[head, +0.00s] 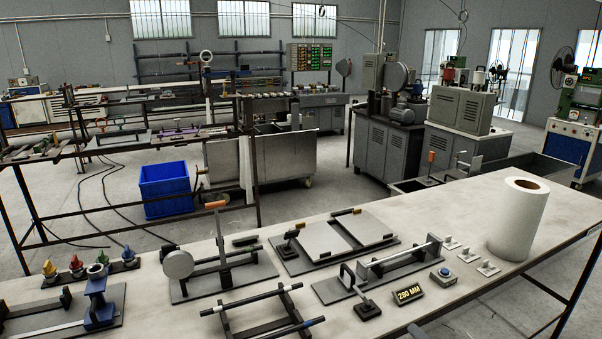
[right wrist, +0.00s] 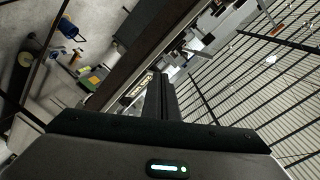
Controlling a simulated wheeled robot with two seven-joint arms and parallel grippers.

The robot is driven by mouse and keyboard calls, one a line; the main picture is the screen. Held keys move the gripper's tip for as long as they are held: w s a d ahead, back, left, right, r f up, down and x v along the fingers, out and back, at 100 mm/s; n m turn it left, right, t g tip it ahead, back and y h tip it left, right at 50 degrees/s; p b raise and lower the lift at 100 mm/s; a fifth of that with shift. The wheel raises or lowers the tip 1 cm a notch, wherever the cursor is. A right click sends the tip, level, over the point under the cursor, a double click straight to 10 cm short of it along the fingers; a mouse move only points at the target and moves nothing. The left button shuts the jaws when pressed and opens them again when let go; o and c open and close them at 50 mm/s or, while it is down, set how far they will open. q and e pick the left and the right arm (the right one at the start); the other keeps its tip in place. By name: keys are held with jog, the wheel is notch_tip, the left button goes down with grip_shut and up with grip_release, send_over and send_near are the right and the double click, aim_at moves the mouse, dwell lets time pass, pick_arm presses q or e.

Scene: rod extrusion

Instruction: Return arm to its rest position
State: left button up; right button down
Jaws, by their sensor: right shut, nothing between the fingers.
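My right gripper (right wrist: 158,80) shows in the right wrist view as dark fingers closed together, with nothing between them. It points out over the room, apart from any object. In the head view a small dark piece (head: 416,331) at the bottom edge may be part of my right arm; I cannot tell. My left gripper is in neither view. On the workbench (head: 400,215) lie a measuring fixture (head: 398,262) with a 280 MM display (head: 409,294), a plate fixture (head: 335,238) and a rack with two rods (head: 262,312).
A white roll (head: 518,220) stands at the bench's right end. A blue button box (head: 442,277) sits near the front edge. Colored knobs (head: 77,265) and a blue clamp (head: 98,300) are at the left. A blue bin (head: 165,188) stands on the floor behind.

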jog(key=s+d+f+n+g+h, duration=0.1)
jog(key=s+d+f+g+h, duration=0.15)
jog(key=f, duration=1.05)
jog(key=s+d+f+g+h, duration=0.1)
jog(key=s+d+f, duration=0.15)
jog(key=f, duration=0.95)
jog(key=s+f+n+g+h+b, duration=0.1)
jog(key=s+f+g, duration=0.1)
jog(key=s+f, duration=0.55)
jog(key=s+f+n+g+h, duration=0.1)
jog(key=s+f, duration=0.4)
jog(key=f, duration=0.6)
jog(key=s+a+f+n+g, duration=0.2)
jog(key=s+f, duration=0.4)
jog(key=s, duration=0.7)
jog(key=s+a+f+n+g+b, duration=0.1)
jog(key=s+a+f+n+g, duration=0.1)
jog(key=s+f, duration=0.5)
jog(key=s+a+f+n+g, duration=0.2)
jog(key=s+a+f+g, duration=0.2)
jog(key=s, duration=1.4)
notch_tip(320, 180, down, 3)
jog(key=shift+s+a+r, duration=0.2)
jog(key=shift+s+a, duration=0.15)
jog(key=shift+a, duration=0.3)
jog(key=shift+h, duration=0.25)
